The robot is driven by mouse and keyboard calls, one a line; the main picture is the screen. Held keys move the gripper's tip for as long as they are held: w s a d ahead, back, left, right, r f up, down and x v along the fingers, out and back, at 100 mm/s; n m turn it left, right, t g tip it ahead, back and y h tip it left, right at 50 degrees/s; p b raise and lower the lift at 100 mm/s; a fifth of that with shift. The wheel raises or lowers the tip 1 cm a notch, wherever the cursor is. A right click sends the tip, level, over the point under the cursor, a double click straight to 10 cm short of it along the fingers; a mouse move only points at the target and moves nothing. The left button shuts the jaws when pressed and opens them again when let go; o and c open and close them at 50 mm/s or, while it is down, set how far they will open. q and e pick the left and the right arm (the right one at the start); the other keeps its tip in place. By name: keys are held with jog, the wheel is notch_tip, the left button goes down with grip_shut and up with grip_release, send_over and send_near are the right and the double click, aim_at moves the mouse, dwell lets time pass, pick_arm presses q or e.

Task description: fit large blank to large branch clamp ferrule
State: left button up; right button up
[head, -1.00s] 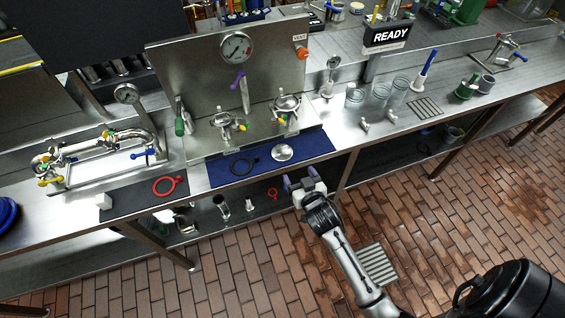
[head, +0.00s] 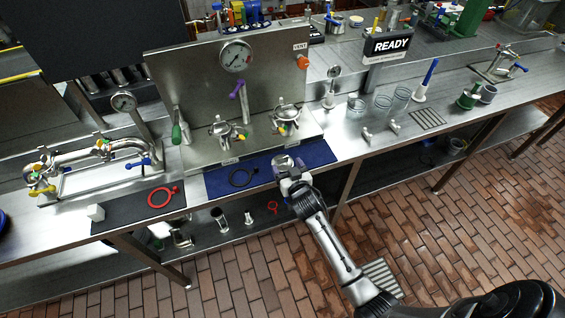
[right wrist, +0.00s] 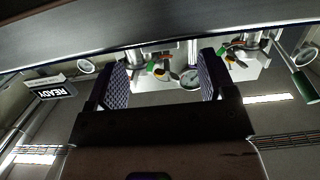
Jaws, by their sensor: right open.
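A shiny round metal disc, which looks like the large blank (head: 281,160), lies on the blue mat near its right end. My right gripper (head: 287,167) is at the mat's front edge with its fingertips by the disc and partly over it. In the right wrist view the two fingers (right wrist: 162,82) are apart with nothing between them; the disc cannot be made out there. Two clamped branch fittings stand before the metal panel: a left one (head: 224,131) and a right one (head: 287,116). I cannot tell for sure which is the large one. My left gripper is not in view.
A black ring (head: 242,177) lies on the blue mat (head: 217,184), left of the disc. A red ring (head: 162,197) lies on a dark mat at left. Glass jars (head: 381,103) stand at right. The bench's front edge (right wrist: 160,32) crosses the right wrist view.

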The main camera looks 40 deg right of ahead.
aim_at(283, 158)
jog(key=b+x, duration=0.1)
jog(key=x, duration=0.4)
jog(key=shift+r, duration=0.15)
jog(key=shift+c, duration=0.3)
jog(key=c, duration=1)
jog(key=shift+r, duration=0.1)
